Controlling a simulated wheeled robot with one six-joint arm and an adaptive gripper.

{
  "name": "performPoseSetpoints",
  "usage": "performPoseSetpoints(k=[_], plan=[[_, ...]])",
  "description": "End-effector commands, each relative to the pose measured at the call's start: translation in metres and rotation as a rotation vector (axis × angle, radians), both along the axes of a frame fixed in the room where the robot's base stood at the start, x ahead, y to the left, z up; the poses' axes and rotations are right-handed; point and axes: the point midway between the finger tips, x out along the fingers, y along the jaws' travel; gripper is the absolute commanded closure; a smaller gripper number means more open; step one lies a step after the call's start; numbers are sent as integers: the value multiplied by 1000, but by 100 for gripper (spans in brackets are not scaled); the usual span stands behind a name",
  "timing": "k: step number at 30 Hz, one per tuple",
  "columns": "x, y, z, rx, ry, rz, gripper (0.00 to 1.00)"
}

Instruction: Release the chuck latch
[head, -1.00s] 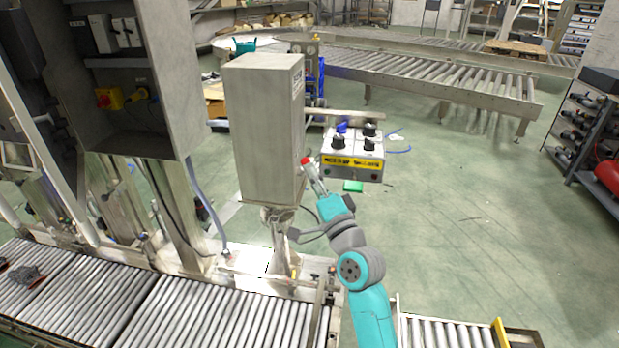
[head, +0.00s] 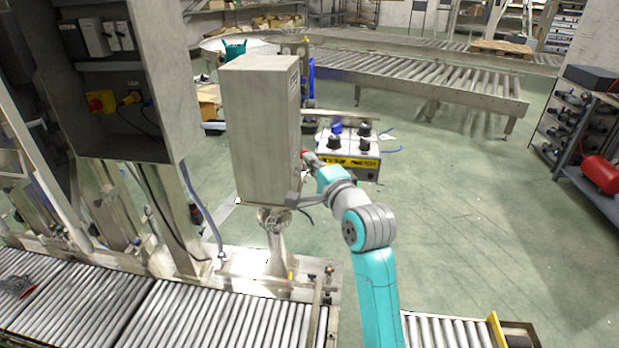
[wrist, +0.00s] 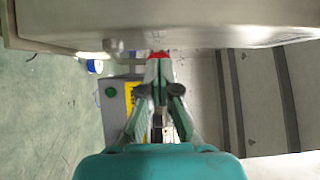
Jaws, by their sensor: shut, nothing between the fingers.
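A tall grey box (head: 263,135) stands on a post beside the roller conveyor. A small red part (head: 304,154) sits on its right side, and it also shows in the wrist view (wrist: 159,54). My gripper (head: 310,159) is at the box's right side, by the red part. In the wrist view my gripper (wrist: 158,66) is shut with its fingertips together at the red part; whether they touch it I cannot tell. No label marks a chuck latch. A control box (head: 347,152) with a blue knob and black knobs is just right of and behind my gripper.
A grey cabinet (head: 130,60) with a yellow-and-red switch stands at the left. Roller conveyors (head: 220,315) run along the front, and another (head: 430,80) is at the back. A rack (head: 590,130) is at the right. The green floor at the right is clear.

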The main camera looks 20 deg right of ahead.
Motion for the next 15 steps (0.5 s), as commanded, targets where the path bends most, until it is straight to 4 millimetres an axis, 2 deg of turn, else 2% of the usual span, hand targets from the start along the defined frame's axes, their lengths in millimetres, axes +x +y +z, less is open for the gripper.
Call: performPoseSetpoints(k=[6, 15], plan=[[11, -6, 9, 101, 172, 0, 100], [24, -14, 12, 228, 394, 0, 100]])
